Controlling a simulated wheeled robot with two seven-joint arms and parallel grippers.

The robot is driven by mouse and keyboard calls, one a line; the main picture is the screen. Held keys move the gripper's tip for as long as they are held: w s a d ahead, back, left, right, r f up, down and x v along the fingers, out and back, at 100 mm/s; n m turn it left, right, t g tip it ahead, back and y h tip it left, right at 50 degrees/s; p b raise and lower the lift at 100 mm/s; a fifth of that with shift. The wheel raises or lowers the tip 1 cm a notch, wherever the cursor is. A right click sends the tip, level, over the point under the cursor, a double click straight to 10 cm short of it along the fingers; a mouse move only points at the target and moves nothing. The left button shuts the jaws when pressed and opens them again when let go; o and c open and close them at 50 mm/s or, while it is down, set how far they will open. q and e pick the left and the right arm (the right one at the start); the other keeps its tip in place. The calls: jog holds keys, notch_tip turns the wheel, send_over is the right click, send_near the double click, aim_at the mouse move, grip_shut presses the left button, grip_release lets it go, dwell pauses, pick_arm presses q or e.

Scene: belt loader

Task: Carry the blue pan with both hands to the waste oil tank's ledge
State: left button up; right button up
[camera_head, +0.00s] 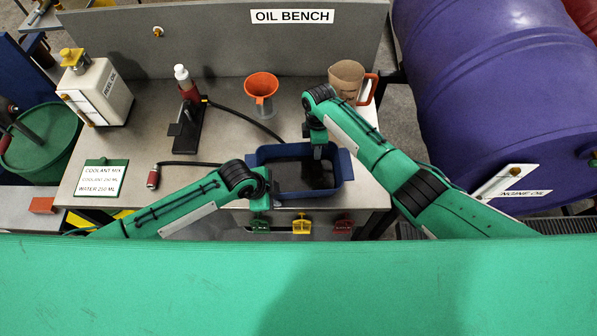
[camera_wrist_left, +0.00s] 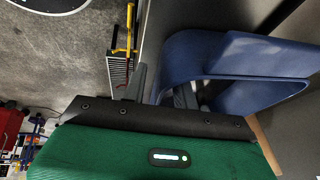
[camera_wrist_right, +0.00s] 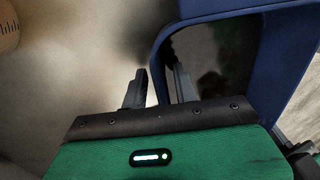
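The blue pan (camera_head: 322,190) is at the front right of the oil bench, with dark contents or a dark inside. I cannot tell whether it rests on the bench or is slightly raised. Arm links hide part of the rim in the head view. I see nothing labelled as the waste oil tank.
Coloured valves (camera_head: 301,225) line the bench front.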

pick_arm(q)
grip_shut()
pick_arm(e)
grip_shut()
jog(key=shift+r, duration=0.1)
dwell(1.1)
